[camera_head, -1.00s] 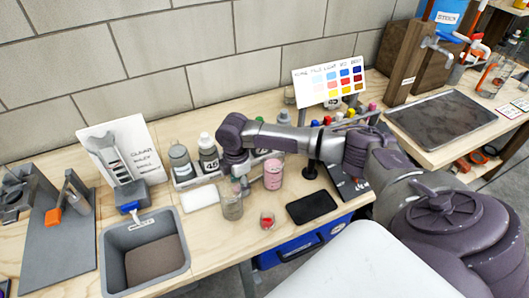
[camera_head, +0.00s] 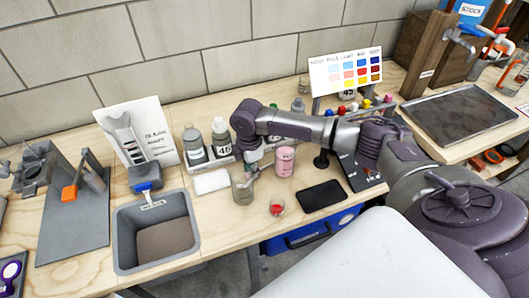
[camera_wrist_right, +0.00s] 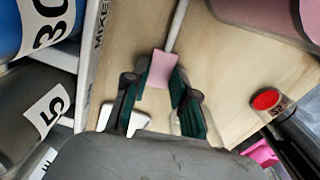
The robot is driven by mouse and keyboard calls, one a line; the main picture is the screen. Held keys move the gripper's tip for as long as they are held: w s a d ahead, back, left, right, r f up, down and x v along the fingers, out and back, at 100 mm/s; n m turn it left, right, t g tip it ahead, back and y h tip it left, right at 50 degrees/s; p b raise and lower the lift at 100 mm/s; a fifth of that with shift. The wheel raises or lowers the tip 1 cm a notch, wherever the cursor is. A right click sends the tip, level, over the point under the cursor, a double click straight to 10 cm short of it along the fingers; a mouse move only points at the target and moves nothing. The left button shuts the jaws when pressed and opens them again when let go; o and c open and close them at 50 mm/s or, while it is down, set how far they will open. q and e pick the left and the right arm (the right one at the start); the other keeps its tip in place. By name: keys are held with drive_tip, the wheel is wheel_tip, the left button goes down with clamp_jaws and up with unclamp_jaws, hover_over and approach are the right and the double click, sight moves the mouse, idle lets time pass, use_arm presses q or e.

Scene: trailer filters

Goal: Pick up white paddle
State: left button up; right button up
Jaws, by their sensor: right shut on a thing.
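The white paddle is a thin pale stick (camera_wrist_right: 177,25) with a small flat pink piece (camera_wrist_right: 158,72) at its near end. In the right wrist view, my right gripper (camera_wrist_right: 158,88) has its teal-padded fingers closed on the pink end. In the head view this gripper (camera_head: 252,170) points down just above a clear cup (camera_head: 243,191) on the bench. The paddle is too small to make out clearly there. My left gripper is not in view.
A pink container (camera_head: 284,161), a small cup of red (camera_head: 276,208) and a black slab (camera_head: 321,197) are close by. Bottles (camera_head: 221,136) stand behind, left of the gripper. A grey bin (camera_head: 157,245) is at left. The bench front between bin and cup is clear.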

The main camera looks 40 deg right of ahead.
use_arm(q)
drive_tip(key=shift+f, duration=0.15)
use_arm(e)
drive_tip(key=shift+b, duration=0.35)
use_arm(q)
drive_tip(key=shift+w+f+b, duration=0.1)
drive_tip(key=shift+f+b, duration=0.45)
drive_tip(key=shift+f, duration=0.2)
use_arm(e)
wheel_tip(320, 180, up, 18)
drive_tip(key=shift+r, duration=0.2)
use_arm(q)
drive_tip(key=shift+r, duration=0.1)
